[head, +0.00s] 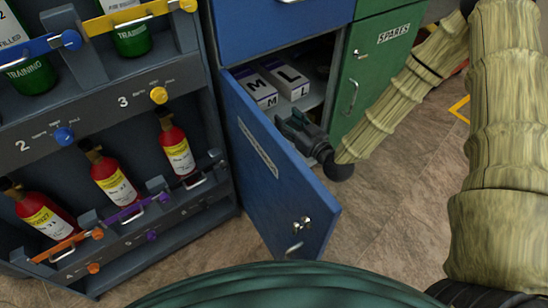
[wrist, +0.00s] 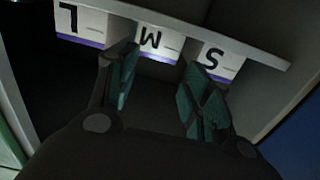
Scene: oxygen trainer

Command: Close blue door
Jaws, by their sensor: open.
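The blue door (head: 268,165) of the low blue cabinet stands wide open, swung out toward me, with a label strip on its face and a lock and handle (head: 295,245) near its free edge. My gripper (head: 290,124) is at the cabinet opening, on the inner side of the door, apart from the handle. In the wrist view my gripper (wrist: 160,95) is open, with nothing between its fingers. It faces boxes on a shelf: an L box (wrist: 80,22), an M box (wrist: 157,45) and an S box (wrist: 222,60). In the wrist view the door (wrist: 300,145) shows as blue at the right edge.
A closed green cabinet door (head: 370,75) marked SPARES stands to the right. A dark rack (head: 215,130) with red and green cylinders stands close on the left of the open door. The brown tiled floor (head: 400,200) to the right of the door is clear.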

